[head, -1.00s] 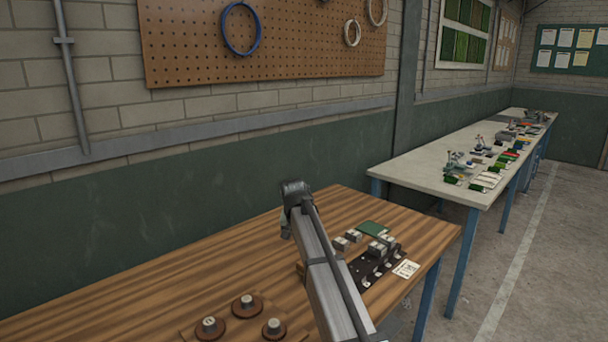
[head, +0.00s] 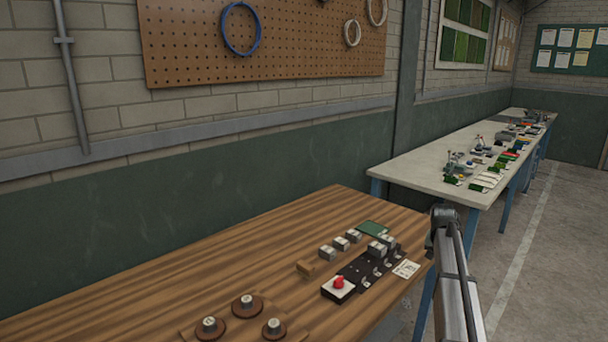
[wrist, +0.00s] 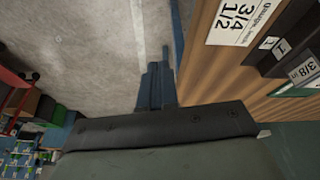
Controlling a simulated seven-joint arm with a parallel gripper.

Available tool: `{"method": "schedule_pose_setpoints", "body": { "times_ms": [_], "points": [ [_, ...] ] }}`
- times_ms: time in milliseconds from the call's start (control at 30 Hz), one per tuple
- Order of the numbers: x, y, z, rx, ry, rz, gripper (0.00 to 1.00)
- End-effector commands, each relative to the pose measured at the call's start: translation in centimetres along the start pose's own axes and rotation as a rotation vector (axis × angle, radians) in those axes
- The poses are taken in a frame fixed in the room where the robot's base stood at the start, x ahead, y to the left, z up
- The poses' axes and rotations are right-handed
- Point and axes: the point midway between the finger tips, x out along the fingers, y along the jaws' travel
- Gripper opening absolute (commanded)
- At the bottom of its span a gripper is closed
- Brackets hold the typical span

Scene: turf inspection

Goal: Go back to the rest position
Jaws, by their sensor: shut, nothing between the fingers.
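My gripper (wrist: 160,125) shows in the wrist view as a dark bar with screws across the lower part, with a grey-green body below it. It is shut and empty; the fingertips are not clearly seen. In the head view my arm rises at the right, its top joint just beyond the right edge of the wooden table (head: 130,305). The gripper itself is mostly hidden there. In the wrist view it is over the floor beside the table edge, with the white gauge card (wrist: 235,22) at upper right.
On the table are a dark rack (head: 365,272) with metal blocks, a red-button box (head: 338,288), loose blocks (head: 328,253), a green pad (head: 373,228) and round brown holders (head: 247,306). A long white bench (head: 420,166) stands behind. Open floor (head: 545,270) lies right.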

Motion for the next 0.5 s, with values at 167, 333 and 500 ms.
{"method": "schedule_pose_setpoints", "body": {
  "times_ms": [167, 333, 500],
  "points": [
    [3.4, 5.3, 1.2, 0.042, -0.016, 0.034, 0.0],
    [6.6, 6.5, 4.0, 0.042, -0.038, 0.058, 0.0],
    [9.8, 5.8, 8.0, 0.02, -0.066, 0.082, 0.0]
  ]
}}
